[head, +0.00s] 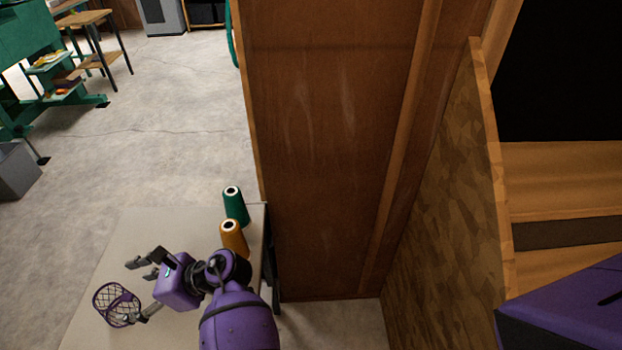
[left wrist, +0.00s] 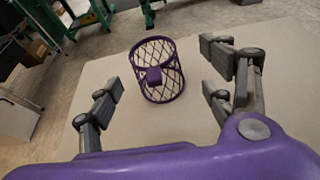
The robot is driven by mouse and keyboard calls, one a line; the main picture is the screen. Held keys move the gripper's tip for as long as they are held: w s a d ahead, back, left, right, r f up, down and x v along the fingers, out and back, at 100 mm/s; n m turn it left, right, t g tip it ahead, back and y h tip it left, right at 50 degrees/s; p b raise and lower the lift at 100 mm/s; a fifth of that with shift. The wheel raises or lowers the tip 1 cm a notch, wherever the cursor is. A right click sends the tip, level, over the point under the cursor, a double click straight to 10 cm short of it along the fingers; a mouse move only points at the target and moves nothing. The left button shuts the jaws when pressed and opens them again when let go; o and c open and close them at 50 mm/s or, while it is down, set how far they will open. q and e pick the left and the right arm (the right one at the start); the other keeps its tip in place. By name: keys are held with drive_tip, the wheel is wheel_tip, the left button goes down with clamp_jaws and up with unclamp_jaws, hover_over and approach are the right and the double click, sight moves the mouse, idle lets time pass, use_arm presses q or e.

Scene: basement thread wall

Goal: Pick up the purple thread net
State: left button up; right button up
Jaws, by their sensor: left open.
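The purple thread net (head: 117,304) is a small open mesh cylinder on the pale table (head: 142,232), near its left side in the head view. In the left wrist view the net (left wrist: 157,70) stands ahead, between the directions of the two fingers, with a solid purple piece on its near side. My left gripper (head: 142,290) is open and empty, with its fingers pointing toward the net. Its fingers also show apart in the left wrist view (left wrist: 165,100), and the net is a little beyond them. My right gripper is not in view.
A green thread cone (head: 234,207) and an orange thread cone (head: 233,238) stand on the table beside my left arm. A tall brown wooden panel (head: 320,140) rises right of the table. A green machine (head: 30,85) and a grey bin (head: 16,172) stand farther left.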

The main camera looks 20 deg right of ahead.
sight(118, 298)
use_arm(q)
drive_tip(key=shift+x, duration=0.8)
drive_tip(key=x, duration=0.4)
drive_tip(key=shift+f, duration=0.35)
drive_tip(key=shift+a, duration=0.15)
drive_tip(key=shift+c, duration=0.5)
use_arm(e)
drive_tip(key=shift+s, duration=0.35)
use_arm(q)
drive_tip(key=c, duration=0.5)
